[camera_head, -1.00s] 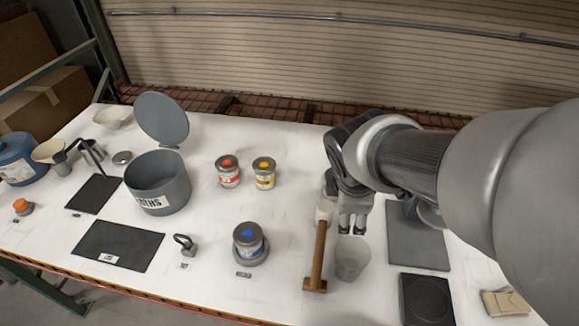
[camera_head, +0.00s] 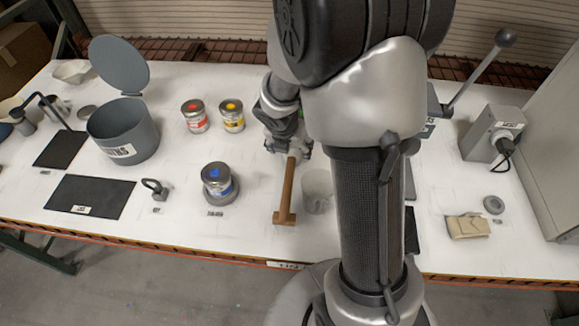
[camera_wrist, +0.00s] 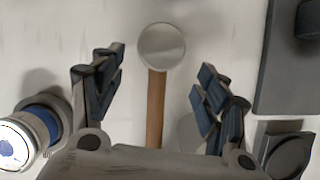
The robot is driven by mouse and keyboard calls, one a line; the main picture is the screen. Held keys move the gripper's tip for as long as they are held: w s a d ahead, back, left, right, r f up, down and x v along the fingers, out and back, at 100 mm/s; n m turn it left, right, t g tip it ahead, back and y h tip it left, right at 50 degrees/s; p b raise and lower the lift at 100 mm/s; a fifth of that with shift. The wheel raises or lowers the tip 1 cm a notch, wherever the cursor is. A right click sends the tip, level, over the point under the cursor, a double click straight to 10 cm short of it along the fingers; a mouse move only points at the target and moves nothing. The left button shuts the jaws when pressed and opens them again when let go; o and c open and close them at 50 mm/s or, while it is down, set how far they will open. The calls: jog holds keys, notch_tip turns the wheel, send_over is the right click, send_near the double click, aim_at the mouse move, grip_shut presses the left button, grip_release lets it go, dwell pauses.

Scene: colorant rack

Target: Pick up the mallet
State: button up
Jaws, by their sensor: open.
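The mallet lies on the white table, its wooden handle (camera_head: 287,190) running toward the front edge with a short crosspiece at the near end. In the wrist view its round pale head (camera_wrist: 162,46) is in the upper middle, and the handle (camera_wrist: 156,108) runs down from it. In the head view my gripper hides the mallet's head. My gripper (camera_head: 289,150) is open above the far end of the mallet. In the wrist view its fingers (camera_wrist: 158,80) are spread on both sides of the handle, with nothing between them held. I cannot tell the height gap.
A translucent cup (camera_head: 318,188) stands close to the right of the handle. A blue-marked jar (camera_head: 217,184) is to the left, with red (camera_head: 195,116) and yellow (camera_head: 232,115) jars behind. A grey pot (camera_head: 122,135) and dark mats lie further left. A folded cloth (camera_head: 468,226) is at right.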

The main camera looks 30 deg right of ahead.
aim_at(292, 154)
jog(key=b+x, duration=0.1)
jog(key=x, duration=0.1)
jog(key=b+x, duration=0.1)
jog(key=x, duration=0.2)
jog(key=b+x, duration=0.2)
jog(key=x, duration=0.1)
jog(key=shift+w, duration=0.3)
jog(key=shift+r, duration=0.15)
jog(key=shift+c, duration=0.5)
jog(key=c, duration=1.2)
notch_tip(292, 154, up, 20)
jog(key=p, duration=1.1)
jog(key=shift+p, duration=0.4)
